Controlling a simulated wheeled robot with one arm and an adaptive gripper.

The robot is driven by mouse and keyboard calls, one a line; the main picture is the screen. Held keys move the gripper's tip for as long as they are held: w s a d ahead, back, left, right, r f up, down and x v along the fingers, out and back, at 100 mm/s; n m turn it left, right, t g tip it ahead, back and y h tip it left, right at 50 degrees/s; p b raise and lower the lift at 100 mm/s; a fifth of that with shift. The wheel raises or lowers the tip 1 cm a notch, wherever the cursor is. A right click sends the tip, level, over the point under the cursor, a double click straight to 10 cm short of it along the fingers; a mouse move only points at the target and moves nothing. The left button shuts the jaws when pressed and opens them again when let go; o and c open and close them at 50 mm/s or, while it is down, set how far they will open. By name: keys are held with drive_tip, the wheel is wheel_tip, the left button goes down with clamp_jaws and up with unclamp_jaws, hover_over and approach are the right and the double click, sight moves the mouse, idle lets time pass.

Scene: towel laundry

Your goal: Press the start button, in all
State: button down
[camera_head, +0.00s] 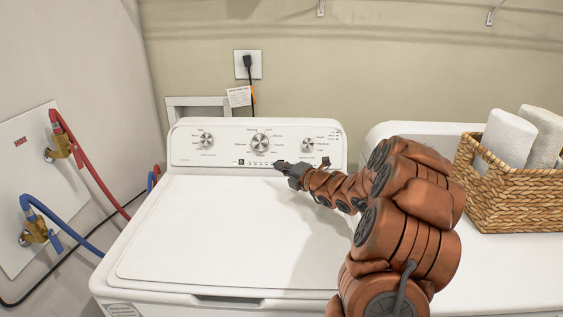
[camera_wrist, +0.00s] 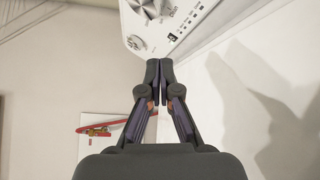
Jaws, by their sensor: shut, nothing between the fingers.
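The white washing machine (camera_head: 220,230) stands in the middle of the head view with its lid down. Its control panel (camera_head: 185,150) at the back has several round knobs. A small dark square button (camera_head: 241,162) sits at the left end of the panel's lower row; which control is start cannot be read. The square also shows in the wrist view (camera_wrist: 172,37). My gripper (camera_head: 278,165) is shut and empty at the panel's lower edge, right of the square. In the wrist view, its fingertips (camera_wrist: 159,62) meet just short of the panel; contact cannot be told.
A second white machine (camera_head: 510,270) stands to the right, bearing a wicker basket (camera_head: 510,195) with rolled towels (camera_head: 508,137). A red hose (camera_head: 90,165) and a blue hose (camera_head: 70,232) run along the left wall. The space above the washer lid is clear left of my arm.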

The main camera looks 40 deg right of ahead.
drive_tip(key=shift+d, duration=0.15)
drive_tip(key=shift+w+d+f, duration=0.4)
drive_tip(key=shift+w+d, duration=0.1)
drive_tip(key=shift+w, duration=0.2)
drive_tip(key=shift+w+d+f, duration=0.45)
drive_tip(key=shift+w+d, duration=0.1)
drive_tip(key=shift+w, duration=0.1)
drive_tip(key=shift+w+d+f, duration=0.4)
drive_tip(key=shift+w+d, duration=0.1)
drive_tip(key=shift+w, duration=0.2)
drive_tip(key=shift+w+d, duration=0.1)
drive_tip(key=shift+w, duration=0.2)
drive_tip(key=shift+w+d+f+p, duration=0.4)
drive_tip(key=shift+w+p, duration=0.2)
drive_tip(key=shift+p, duration=0.2)
drive_tip(key=shift+w+d+f, duration=0.2)
drive_tip(key=shift+d+f, duration=0.05)
drive_tip(key=shift+d, duration=0.05)
drive_tip(key=shift+w+d+p, duration=0.1)
drive_tip(key=shift+w+p, duration=0.1)
drive_tip(key=shift+p, duration=0.45)
